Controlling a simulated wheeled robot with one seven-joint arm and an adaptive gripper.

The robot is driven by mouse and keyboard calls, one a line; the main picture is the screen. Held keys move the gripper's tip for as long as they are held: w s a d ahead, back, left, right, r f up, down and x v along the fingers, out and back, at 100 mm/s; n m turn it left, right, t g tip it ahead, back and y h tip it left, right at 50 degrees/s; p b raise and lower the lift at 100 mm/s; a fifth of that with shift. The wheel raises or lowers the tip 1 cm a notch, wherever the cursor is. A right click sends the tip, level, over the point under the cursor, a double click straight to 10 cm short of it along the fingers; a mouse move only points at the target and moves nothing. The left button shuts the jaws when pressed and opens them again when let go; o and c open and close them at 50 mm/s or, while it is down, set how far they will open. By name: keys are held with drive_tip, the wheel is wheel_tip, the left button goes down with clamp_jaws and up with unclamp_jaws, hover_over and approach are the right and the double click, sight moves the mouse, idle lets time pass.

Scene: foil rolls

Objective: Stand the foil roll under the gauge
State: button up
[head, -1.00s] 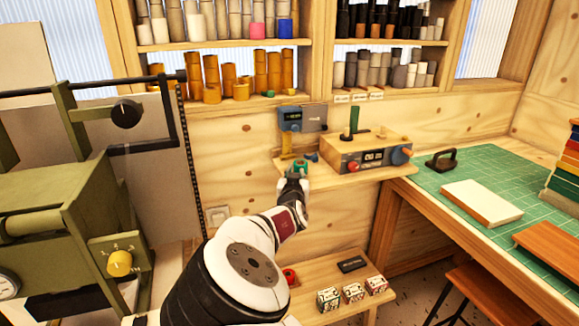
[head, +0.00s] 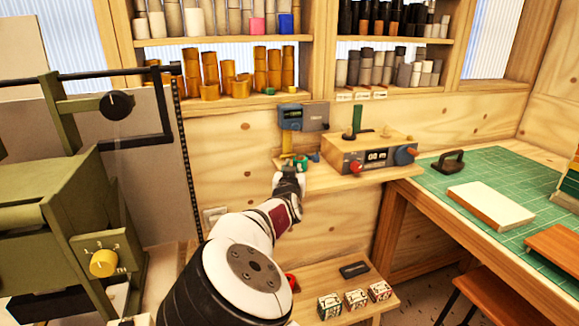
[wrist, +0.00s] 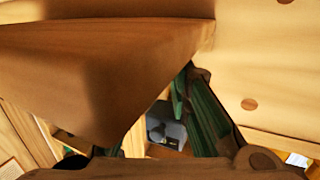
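The blue-grey gauge (head: 291,118) is on the wall above a small wooden shelf, with a yellow upright below it. My gripper (head: 289,176) is at the shelf's front left, just below the green piece. In the wrist view, my green-lined fingers (wrist: 150,125) look apart, with nothing clearly held. A large brown wooden surface hides most of the left finger.
A lower shelf holds small boxes (head: 355,299) and a black item (head: 354,269). A green-matted bench (head: 490,165) is at right. A green machine (head: 50,210) stands at left.

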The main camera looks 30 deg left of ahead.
drive_tip(key=shift+w+a+f, duration=0.1)
drive_tip(key=shift+w+a, duration=0.05)
drive_tip(key=shift+w, duration=0.05)
drive_tip(key=shift+w+a+b, duration=0.2)
drive_tip(key=shift+a+b, duration=0.1)
drive_tip(key=shift+b, duration=0.4)
drive_tip(key=shift+w+a+b, duration=0.2)
drive_tip(key=shift+a+b, duration=0.05)
drive_tip(key=shift+b, duration=0.2)
drive_tip(key=shift+w+a+b, duration=0.25)
drive_tip(key=shift+b, duration=0.2)
drive_tip(key=shift+w+a+b, duration=0.45)
drive_tip(key=shift+a+b, duration=0.15)
drive_tip(key=shift+b, duration=0.5)
drive_tip(key=shift+p+v, duration=0.85)
drive_tip(key=shift+f+p+v, duration=0.15)
drive_tip(key=shift+p+v, duration=1)
drive_tip(key=shift+v, duration=0.15)
drive_tip(key=shift+f+p+v, duration=0.15)
drive_tip(key=shift+p+v, duration=0.95)
drive_tip(key=shift+v, duration=0.25)
